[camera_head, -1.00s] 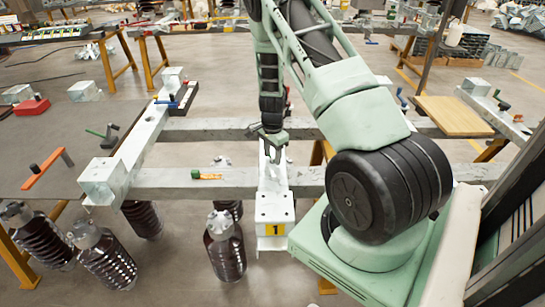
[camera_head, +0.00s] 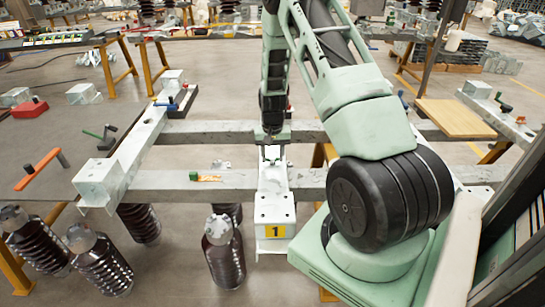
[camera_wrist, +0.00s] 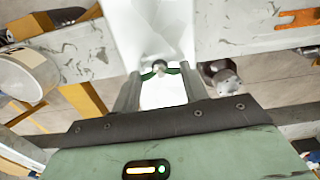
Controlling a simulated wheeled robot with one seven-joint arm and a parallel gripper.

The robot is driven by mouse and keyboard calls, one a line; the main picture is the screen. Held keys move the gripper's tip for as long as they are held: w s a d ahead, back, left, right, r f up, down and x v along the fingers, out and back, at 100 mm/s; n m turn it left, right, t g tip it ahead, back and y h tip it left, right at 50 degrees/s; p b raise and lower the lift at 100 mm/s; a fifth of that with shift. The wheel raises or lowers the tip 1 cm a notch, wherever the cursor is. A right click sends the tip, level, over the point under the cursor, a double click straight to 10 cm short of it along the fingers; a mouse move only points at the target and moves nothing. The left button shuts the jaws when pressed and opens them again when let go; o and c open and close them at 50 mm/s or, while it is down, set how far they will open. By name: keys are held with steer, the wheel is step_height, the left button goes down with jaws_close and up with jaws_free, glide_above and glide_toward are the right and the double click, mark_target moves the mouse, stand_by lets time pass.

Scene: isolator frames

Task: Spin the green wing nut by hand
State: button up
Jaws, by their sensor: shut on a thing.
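The green wing nut (camera_wrist: 160,68) shows in the wrist view on a stud at the white bracket, with its green wings spreading left and right. My gripper (camera_wrist: 160,77) has one finger at each side of it, and the fingers are shut on its wings. In the head view my gripper (camera_head: 272,152) points down at the upper part of the white bracket (camera_head: 274,208), which bears a yellow "1" label. The wing nut is too small and covered to make out there.
Grey steel beams (camera_head: 170,180) run crosswise under the bracket. A small green-ended orange tool (camera_head: 207,178) lies on the front beam. Dark ribbed insulators (camera_head: 224,252) stand below at the left. A wooden board (camera_head: 455,117) is at the right.

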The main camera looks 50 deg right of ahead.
steer(key=n, duration=0.6)
steer(key=shift+n, duration=0.4)
stand_by(0.3)
steer(key=o, duration=1)
step_height(320, 180, up, 18)
steer(key=b, duration=0.1)
steer(key=shift+f, duration=0.25)
